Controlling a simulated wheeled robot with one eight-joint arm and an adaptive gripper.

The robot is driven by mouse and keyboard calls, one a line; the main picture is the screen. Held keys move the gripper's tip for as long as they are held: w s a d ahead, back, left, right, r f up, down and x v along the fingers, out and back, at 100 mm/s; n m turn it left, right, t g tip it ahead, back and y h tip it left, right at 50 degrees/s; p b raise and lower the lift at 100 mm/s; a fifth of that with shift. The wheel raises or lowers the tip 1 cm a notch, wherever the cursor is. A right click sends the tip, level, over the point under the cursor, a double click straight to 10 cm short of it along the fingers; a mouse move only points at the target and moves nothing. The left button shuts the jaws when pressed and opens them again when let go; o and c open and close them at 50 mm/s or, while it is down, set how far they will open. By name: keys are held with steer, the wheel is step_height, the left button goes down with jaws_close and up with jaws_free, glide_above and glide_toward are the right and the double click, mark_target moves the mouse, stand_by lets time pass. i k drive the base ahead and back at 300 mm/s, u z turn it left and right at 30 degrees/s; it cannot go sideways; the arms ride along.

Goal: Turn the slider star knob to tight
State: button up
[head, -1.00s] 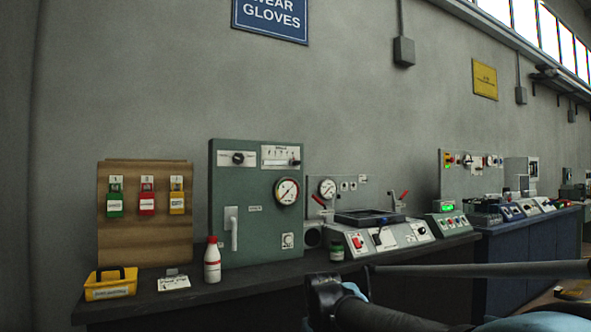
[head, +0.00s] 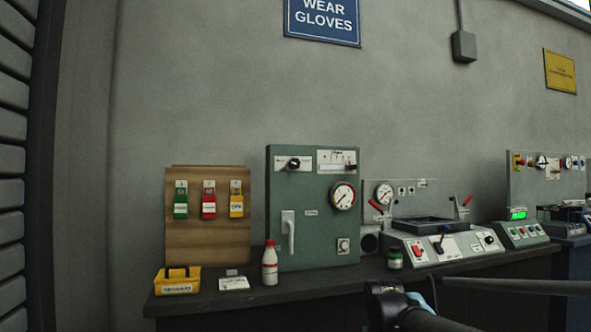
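The green upright panel (head: 312,240) stands on the bench in the head view. Its upper right has a white scale plate (head: 337,157) with a slider and a small dark knob (head: 351,167) at the plate's lower right. A black rotary knob (head: 294,163) sits on a white plate at the upper left of the panel. The lettering is too small to read, so I cannot tell which knob is marked tight or how it is set. Parts of my arm show at the lower right, apart from the panel. My gripper's fingertips do not show.
A red-capped white bottle (head: 270,266) stands in front of the panel's lower left. A yellow box (head: 177,282) and a wooden lock board (head: 207,245) are further left. A sloped control console (head: 460,247) and a green jar (head: 395,259) are to the right.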

mark_target(294, 164)
steer(key=z, duration=1)
steer(key=k, duration=1.35)
steer(key=u, duration=1)
steer(key=i, duration=1)
